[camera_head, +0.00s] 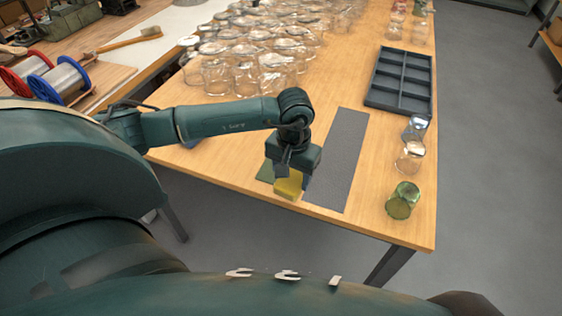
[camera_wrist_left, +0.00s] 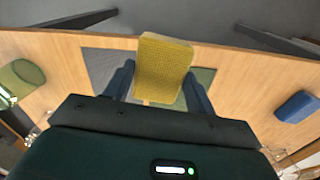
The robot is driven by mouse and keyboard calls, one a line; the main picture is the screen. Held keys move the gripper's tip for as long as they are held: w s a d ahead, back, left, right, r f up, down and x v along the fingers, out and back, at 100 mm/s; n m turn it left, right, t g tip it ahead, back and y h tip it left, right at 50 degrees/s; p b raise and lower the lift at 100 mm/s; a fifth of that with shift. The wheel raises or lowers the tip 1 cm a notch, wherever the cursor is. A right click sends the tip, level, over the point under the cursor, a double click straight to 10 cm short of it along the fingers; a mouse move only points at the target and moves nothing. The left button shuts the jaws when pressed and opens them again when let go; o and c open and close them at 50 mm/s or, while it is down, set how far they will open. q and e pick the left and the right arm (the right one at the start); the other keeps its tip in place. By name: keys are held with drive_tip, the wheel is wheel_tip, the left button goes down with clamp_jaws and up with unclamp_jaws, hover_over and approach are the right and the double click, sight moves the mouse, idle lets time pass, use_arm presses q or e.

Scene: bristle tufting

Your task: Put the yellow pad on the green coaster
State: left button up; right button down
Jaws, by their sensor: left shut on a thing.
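The yellow pad (camera_head: 289,187) is held between the fingers of my left gripper (camera_head: 293,172), near the table's front edge. In the left wrist view the yellow pad (camera_wrist_left: 164,66) sits between the two dark fingers, and the gripper (camera_wrist_left: 158,78) is shut on it. The dark green coaster (camera_head: 265,171) lies on the table just left of the pad in the head view, partly covered by the gripper. In the wrist view the coaster (camera_wrist_left: 205,76) shows to the right of the pad, partly hidden by a finger. The pad appears above the table, beside the coaster. My right gripper is not in view.
A grey strip (camera_head: 342,150) lies right of the gripper. A green glass (camera_head: 403,200) and clear glasses (camera_head: 410,156) stand along the right edge, below a dark compartment tray (camera_head: 400,82). Many jars fill the back. A blue item (camera_wrist_left: 298,107) lies on the table's left part.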

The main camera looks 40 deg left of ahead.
use_arm(q)
drive_tip(key=w+a+r+n, duration=0.1)
drive_tip(key=w+a+r, duration=0.4)
drive_tip(key=w+a, duration=0.2)
drive_tip(key=f, duration=0.5)
drive_tip(key=shift+s+d, duration=0.15)
drive_tip(key=shift+d, duration=0.05)
drive_tip(key=shift+f, duration=0.25)
wheel_tip(320, 180, down, 3)
drive_tip(key=shift+f+p, duration=0.1)
drive_tip(key=shift+p, duration=0.2)
drive_tip(key=shift+f, duration=0.3)
drive_tip(key=o, duration=0.9)
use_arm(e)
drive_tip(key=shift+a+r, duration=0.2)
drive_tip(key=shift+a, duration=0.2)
